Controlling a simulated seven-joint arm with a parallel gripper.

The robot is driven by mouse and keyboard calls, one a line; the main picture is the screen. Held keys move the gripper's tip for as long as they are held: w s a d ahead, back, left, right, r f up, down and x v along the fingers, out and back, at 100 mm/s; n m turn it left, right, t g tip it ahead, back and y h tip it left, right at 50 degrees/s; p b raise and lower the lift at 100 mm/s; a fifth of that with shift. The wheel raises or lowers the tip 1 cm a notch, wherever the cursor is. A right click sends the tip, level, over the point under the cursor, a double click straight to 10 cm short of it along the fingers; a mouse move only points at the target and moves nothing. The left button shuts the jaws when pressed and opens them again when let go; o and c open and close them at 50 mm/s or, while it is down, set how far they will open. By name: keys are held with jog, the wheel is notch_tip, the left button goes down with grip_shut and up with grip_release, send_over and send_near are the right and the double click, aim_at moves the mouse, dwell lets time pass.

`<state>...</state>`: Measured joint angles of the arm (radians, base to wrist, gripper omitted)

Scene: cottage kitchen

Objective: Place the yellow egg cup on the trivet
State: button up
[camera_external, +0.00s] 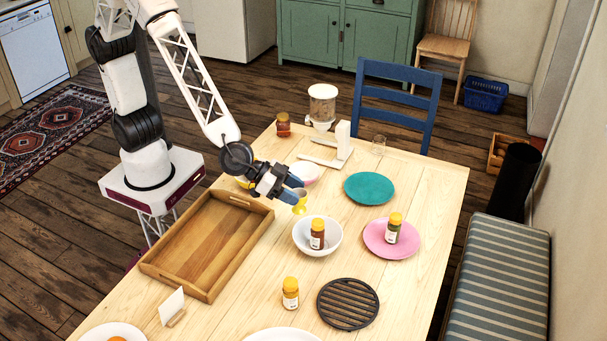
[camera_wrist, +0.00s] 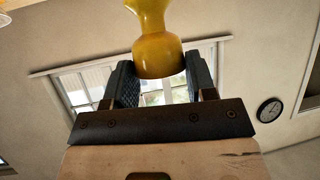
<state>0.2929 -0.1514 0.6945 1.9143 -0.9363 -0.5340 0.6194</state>
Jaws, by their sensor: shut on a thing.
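My gripper (camera_external: 294,194) is shut on the yellow egg cup (camera_external: 300,207) and holds it above the table, just behind and left of the white bowl. In the wrist view the egg cup (camera_wrist: 157,45) sits between the two fingers (camera_wrist: 158,80), with part of it cut off by the top edge. The trivet (camera_external: 347,303) is a dark, round, slatted disc lying flat near the front right of the table. Nothing lies on it. The gripper and egg cup are apart from it, farther back and to the left.
A white bowl (camera_external: 304,245) with a spice jar (camera_external: 317,233) stands between gripper and trivet. Another yellow-lidded jar (camera_external: 290,293) stands left of the trivet. A pink plate (camera_external: 377,245) holds a jar (camera_external: 394,228). A wooden tray (camera_external: 160,270) lies left; a teal plate (camera_external: 369,188) lies behind.

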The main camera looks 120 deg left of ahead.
jog(key=w+d+f+m+h, duration=0.1)
jog(key=w+d+f, duration=0.4)
jog(key=d+f, duration=0.3)
jog(key=shift+w+d+f, duration=0.3)
jog(key=shift+w+d, duration=0.05)
jog(key=shift+d, duration=0.3)
jog(key=shift+w, duration=0.1)
send_over(343, 301)
jog(key=shift+s+a+f, duration=0.15)
jog(key=shift+s+f, duration=0.3)
jog(key=shift+f, duration=0.2)
jog(key=shift+w, duration=0.1)
jog(key=shift+w+f, duration=0.15)
jog(key=shift+f, duration=0.75)
jog(key=shift+w+f, duration=0.15)
jog(key=shift+f, duration=0.75)
jog(key=shift+f, duration=0.15)
